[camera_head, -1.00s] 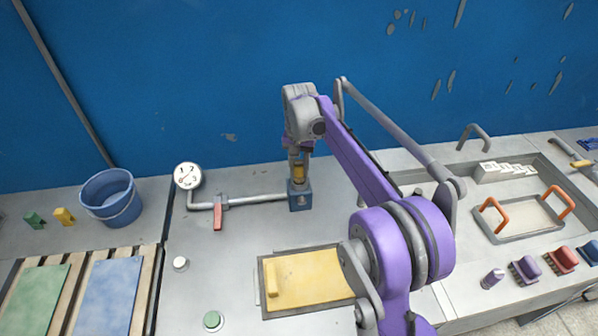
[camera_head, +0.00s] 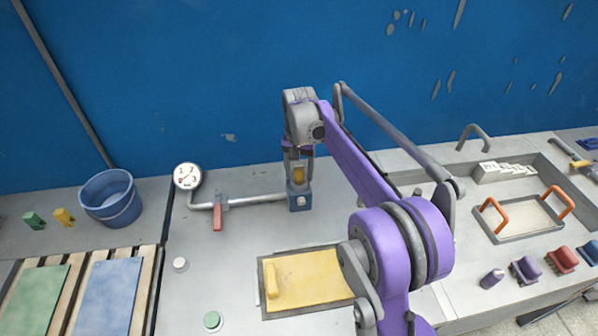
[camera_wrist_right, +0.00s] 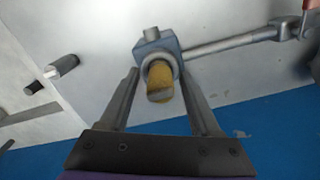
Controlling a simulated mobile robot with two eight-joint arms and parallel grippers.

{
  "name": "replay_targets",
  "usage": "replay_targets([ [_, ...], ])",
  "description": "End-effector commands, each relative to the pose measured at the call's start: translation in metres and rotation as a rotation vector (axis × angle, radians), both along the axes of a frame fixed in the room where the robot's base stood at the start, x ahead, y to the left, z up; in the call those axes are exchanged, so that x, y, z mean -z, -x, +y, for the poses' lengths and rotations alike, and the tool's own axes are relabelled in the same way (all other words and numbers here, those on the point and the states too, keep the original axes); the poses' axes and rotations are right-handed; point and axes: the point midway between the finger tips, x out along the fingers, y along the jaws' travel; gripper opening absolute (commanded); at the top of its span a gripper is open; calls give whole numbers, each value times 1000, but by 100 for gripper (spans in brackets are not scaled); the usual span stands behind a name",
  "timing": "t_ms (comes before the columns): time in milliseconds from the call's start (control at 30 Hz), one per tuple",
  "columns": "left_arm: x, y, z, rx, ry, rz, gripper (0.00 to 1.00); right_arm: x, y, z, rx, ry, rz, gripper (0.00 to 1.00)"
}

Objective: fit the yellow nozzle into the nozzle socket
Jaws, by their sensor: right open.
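The yellow nozzle (camera_head: 298,175) stands upright in the top of the blue-grey socket block (camera_head: 299,201) at the end of the grey pipe. In the right wrist view the nozzle (camera_wrist_right: 160,82) sits in the round collar of the socket block (camera_wrist_right: 157,50). How deep it is seated is hard to tell. My right gripper (camera_head: 298,162) is above the block with its fingers open, one on each side of the nozzle. In the right wrist view there are gaps between the nozzle and both fingers. My left gripper is not in view.
A pipe with a red-handled valve (camera_head: 217,217) and a dial gauge (camera_head: 187,176) runs left of the block. A yellow panel in a tray (camera_head: 262,299) lies in front. A blue bucket (camera_head: 111,198) stands at left. The blue wall is close behind.

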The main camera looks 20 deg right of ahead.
Motion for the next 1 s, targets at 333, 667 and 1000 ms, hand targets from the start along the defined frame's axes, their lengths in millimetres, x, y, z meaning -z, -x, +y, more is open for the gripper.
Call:
replay_targets([
  [333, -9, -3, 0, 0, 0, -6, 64, -69, 0, 0, 0, 0, -1, 64],
  [667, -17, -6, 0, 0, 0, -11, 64, -116, 0, 0, 0, 1, -1, 64],
  [1000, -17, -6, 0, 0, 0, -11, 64, -121, 15, 9, -44, 5, -32, 64],
])
